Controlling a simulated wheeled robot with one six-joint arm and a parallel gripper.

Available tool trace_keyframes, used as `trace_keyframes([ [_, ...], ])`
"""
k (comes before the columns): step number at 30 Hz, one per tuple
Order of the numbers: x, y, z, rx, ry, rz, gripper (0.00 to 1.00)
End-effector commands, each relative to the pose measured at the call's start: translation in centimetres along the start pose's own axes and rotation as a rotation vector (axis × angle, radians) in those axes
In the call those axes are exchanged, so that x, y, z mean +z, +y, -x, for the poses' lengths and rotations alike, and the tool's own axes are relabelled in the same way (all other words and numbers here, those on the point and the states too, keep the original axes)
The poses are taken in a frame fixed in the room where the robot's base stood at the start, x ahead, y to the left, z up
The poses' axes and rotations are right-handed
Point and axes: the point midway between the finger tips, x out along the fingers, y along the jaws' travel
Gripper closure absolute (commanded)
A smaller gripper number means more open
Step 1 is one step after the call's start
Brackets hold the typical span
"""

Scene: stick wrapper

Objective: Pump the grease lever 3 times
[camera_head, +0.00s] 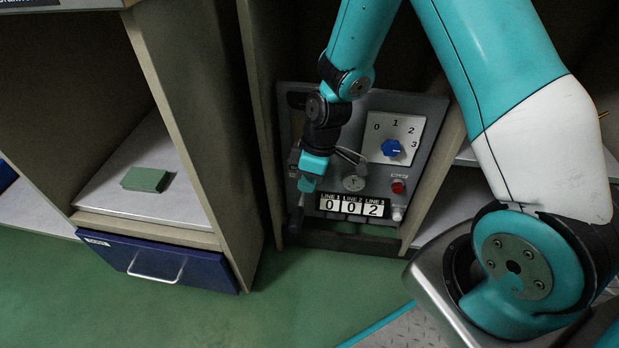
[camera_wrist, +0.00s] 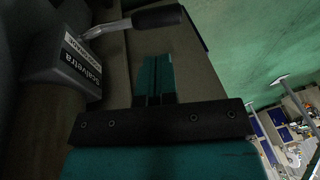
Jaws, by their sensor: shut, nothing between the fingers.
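The grease lever shows in the wrist view as a metal arm with a black grip (camera_wrist: 157,17), coming out of a grey box (camera_wrist: 70,65) with a label. The grip lies across the picture just beyond the tips of my gripper (camera_wrist: 155,60). The teal fingers are together with nothing between them. I cannot tell whether they touch the lever. In the head view my gripper (camera_head: 307,184) points down at the left side of the grey panel (camera_head: 350,98). A dark grip (camera_head: 296,217) shows below it; my wrist hides part of this area.
The panel has a blue dial (camera_head: 391,147) on a 0-to-3 plate, a gauge (camera_head: 353,183), a red button (camera_head: 397,187) and counters (camera_head: 350,206) reading 0, 0, 2. Cabinet walls stand either side. A green block (camera_head: 146,180) lies on the left shelf above a blue drawer (camera_head: 160,262).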

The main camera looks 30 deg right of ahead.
Motion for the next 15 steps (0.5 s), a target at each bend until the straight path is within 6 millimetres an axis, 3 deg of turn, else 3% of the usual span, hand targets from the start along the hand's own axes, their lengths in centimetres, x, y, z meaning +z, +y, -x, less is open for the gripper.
trace_keyframes([
  [1, 0.1, 0.1, -1.8, -0.003, -0.003, 0.000, 1.00],
  [6, 0.1, 0.1, -5.3, -0.001, -0.001, 0.001, 1.00],
  [15, 0.0, 0.1, -8.7, 0.000, 0.000, 0.000, 1.00],
])
